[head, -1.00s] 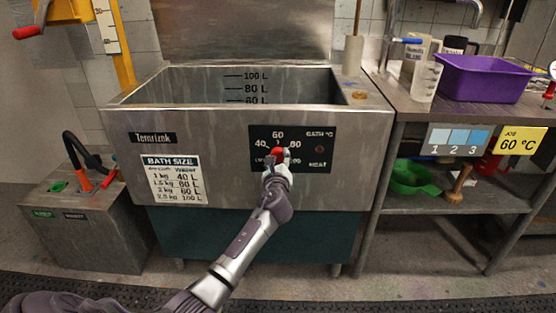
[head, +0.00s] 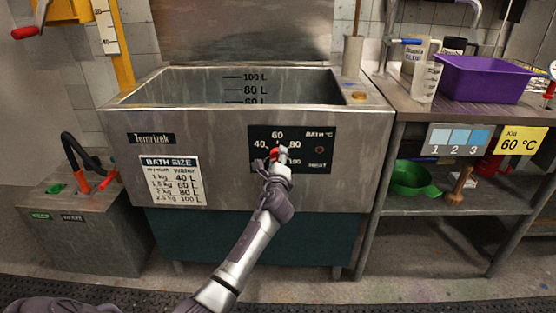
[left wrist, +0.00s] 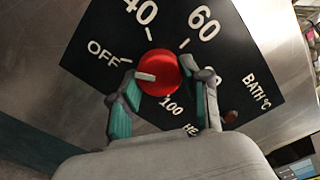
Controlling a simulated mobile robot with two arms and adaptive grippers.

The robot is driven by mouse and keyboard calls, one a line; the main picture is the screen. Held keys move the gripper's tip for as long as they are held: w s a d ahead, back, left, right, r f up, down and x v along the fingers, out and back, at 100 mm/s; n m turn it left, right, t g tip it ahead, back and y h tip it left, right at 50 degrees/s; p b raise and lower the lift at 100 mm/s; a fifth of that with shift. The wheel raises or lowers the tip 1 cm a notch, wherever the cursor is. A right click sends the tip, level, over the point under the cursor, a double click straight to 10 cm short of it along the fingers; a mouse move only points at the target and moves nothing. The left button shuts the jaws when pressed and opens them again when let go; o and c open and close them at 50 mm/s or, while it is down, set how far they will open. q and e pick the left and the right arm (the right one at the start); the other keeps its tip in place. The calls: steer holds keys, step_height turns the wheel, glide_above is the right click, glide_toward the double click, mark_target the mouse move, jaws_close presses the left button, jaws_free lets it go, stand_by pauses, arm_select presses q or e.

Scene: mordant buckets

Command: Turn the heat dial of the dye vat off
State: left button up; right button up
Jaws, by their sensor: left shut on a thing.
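The dye vat (head: 225,133) is a grey steel basin with a black dial panel (head: 313,136) on its front. The red heat dial (head: 273,154) is partly hidden by my left gripper (head: 279,156) in the head view. In the left wrist view, the red dial (left wrist: 160,70) sits between the two fingers of the left gripper (left wrist: 165,90), which is shut on it. The dial's white pointer mark (left wrist: 145,76) points left, close to the tick by the OFF label (left wrist: 102,53) and slightly below it. My right gripper is not in view.
A dark lamp (head: 320,150) is on the panel right of the dial. A bath size chart (head: 172,181) is on the vat front. A metal bench (head: 400,98) with a purple tub (head: 485,80) stands right. A grey box with hoses (head: 92,215) stands left.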

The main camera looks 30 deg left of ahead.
arm_select(q)
steer(key=shift+f, duration=0.1)
steer(key=o, duration=1.1)
steer(key=shift+o, duration=0.2)
steer(key=shift+s, duration=0.1)
steer(key=v, duration=1.2)
